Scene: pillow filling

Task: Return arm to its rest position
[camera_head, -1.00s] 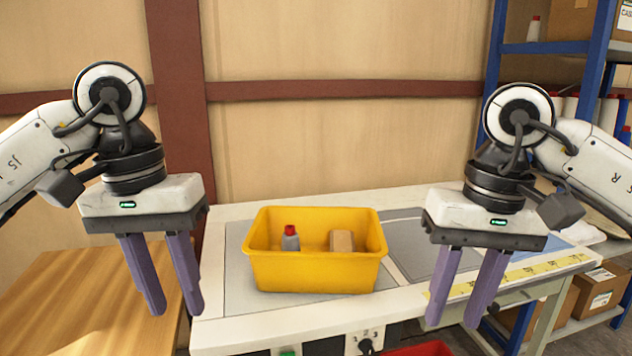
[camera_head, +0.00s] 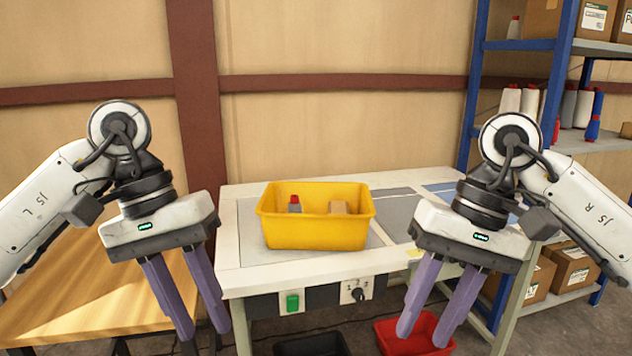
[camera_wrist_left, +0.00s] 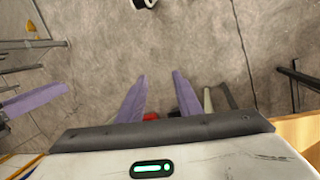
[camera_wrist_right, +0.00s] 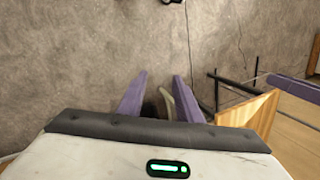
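My left gripper (camera_head: 202,332) hangs at the left of the head view, with its two purple fingers apart and nothing between them. In the left wrist view its fingers (camera_wrist_left: 160,95) stand apart over the concrete floor. My right gripper (camera_head: 424,340) hangs at the right of the head view, in front of the table's right part. Its fingers (camera_wrist_right: 158,95) are also apart and empty in the right wrist view. Both grippers point down, clear of the yellow bin.
A yellow bin (camera_head: 314,232) with a red-capped bottle (camera_head: 295,204) and a small brown box (camera_head: 338,207) stands on the white worktable (camera_head: 240,284). A red bin (camera_head: 408,334) is on the floor. A wooden table (camera_head: 90,310) is at left, blue shelving (camera_head: 520,45) at right.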

